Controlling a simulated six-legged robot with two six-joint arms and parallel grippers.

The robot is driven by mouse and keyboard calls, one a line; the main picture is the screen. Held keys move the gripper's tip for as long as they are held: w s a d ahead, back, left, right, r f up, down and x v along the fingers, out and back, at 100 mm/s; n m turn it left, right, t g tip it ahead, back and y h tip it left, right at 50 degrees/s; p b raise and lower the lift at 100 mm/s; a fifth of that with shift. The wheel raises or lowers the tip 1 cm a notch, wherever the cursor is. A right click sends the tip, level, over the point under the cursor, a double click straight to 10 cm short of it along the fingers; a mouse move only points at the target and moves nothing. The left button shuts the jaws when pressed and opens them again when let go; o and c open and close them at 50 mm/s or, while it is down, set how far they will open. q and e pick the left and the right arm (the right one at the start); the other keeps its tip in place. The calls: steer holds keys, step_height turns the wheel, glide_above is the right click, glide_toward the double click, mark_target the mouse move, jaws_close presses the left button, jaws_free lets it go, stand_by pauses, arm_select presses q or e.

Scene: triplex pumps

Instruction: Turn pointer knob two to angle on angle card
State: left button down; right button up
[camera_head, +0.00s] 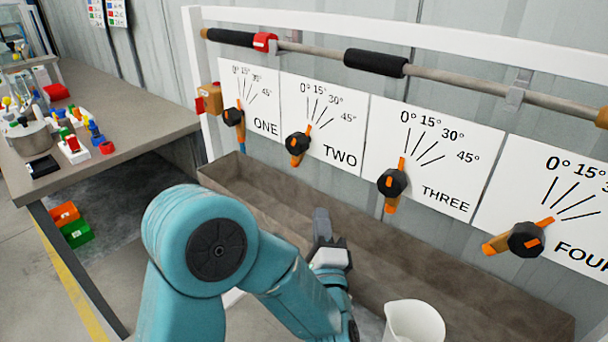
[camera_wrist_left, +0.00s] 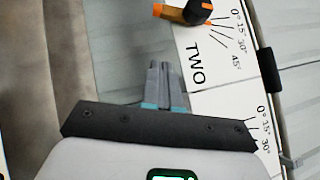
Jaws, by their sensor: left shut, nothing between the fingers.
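Pointer knob two (camera_head: 298,143) is a black round knob with an orange pointer, on the white angle card marked TWO (camera_head: 345,142). Its narrow orange tip points up and slightly right toward the fan of lines marked 0° to 45°. The knob also shows at the top edge of the left wrist view (camera_wrist_left: 198,12), partly cut off, beside the card (camera_wrist_left: 196,90). My left gripper (camera_head: 321,222) is below and right of the knob, apart from it, over the brown trough. Its grey fingers are shut and empty (camera_wrist_left: 159,75). My right gripper is not in view.
Knobs one (camera_head: 233,116), three (camera_head: 392,183) and four (camera_head: 526,239) flank knob two. A rail with black grips (camera_head: 375,62) runs above the cards. A brown trough (camera_head: 455,282) lies below, with a white beaker (camera_head: 414,322) in front. A cluttered bench (camera_head: 130,104) stands left.

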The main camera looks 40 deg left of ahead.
mark_target(301, 161)
arm_select(q)
steer(key=s+a+x, duration=0.1)
steer(key=a+x, duration=0.1)
steer(key=x, duration=1)
steer(key=shift+s+r+p, duration=0.3)
steer(key=shift+s+p, duration=0.15)
steer(key=shift+a, duration=0.15)
